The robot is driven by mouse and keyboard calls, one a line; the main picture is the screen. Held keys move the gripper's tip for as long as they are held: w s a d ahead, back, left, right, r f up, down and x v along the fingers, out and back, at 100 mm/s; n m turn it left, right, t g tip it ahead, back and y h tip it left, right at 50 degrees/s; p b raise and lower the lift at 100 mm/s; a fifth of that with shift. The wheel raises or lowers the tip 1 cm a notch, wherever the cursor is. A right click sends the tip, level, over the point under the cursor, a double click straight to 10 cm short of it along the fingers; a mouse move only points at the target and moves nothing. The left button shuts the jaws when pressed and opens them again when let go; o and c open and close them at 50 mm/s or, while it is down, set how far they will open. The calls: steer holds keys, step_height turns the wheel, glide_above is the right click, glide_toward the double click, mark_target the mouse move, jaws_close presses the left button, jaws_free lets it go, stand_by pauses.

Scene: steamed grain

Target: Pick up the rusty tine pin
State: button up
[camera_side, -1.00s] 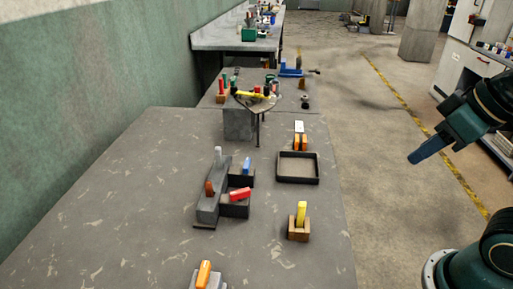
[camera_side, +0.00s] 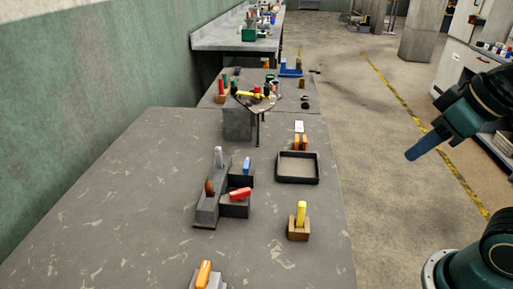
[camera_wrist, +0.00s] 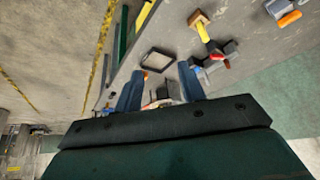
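The rusty tine pin (camera_side: 209,187), a short brown-red peg, stands upright in the left part of a dark grey stepped block (camera_side: 205,213) on the table. A pale grey pin (camera_side: 219,157), a blue pin (camera_side: 247,165) and a leaning red pin (camera_side: 240,194) are on the same block. My gripper (camera_side: 411,156) is well to the right of the table, far from the rusty pin. In the wrist view its two blue fingers (camera_wrist: 160,82) stand apart with nothing held between them. I cannot pick out the rusty pin clearly in the wrist view.
A yellow pin (camera_side: 301,213) stands in a wooden block (camera_side: 298,233). An empty black-rimmed tray (camera_side: 279,181) lies behind it, with orange pieces (camera_side: 300,142) beyond. Another orange pin (camera_side: 204,273) is at the front edge. The table's left side is clear.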

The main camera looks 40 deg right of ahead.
steer(key=w+a+r+n+g, duration=0.1)
steer(key=w+a+r, duration=0.15)
steer(key=w, duration=0.45)
steer(key=w+a+r+n+g, duration=0.1)
steer(key=w+a+n, duration=0.15)
steer(key=w, duration=0.45)
steer(key=w+a+r+n+g, duration=0.1)
steer(key=w+a+r, duration=0.1)
steer(key=w+a, duration=0.3)
steer(key=w+a+f+n+g, duration=0.2)
steer(key=w+a+f+n, duration=0.2)
steer(key=w+a+f, duration=0.7)
steer(key=w+a, duration=0.3)
steer(key=w, duration=0.1)
steer(key=shift+w+a+f+g, duration=0.2)
steer(key=shift+g, duration=0.1)
steer(key=shift+f, duration=0.15)
glide_above(210, 193)
steer(key=w, duration=0.1)
steer(key=shift+w+d+f, duration=0.1)
steer(key=shift+d+f, duration=0.05)
steer(key=shift+f, duration=1.95)
steer(key=shift+d+f, duration=0.1)
steer(key=shift+f, duration=1.95)
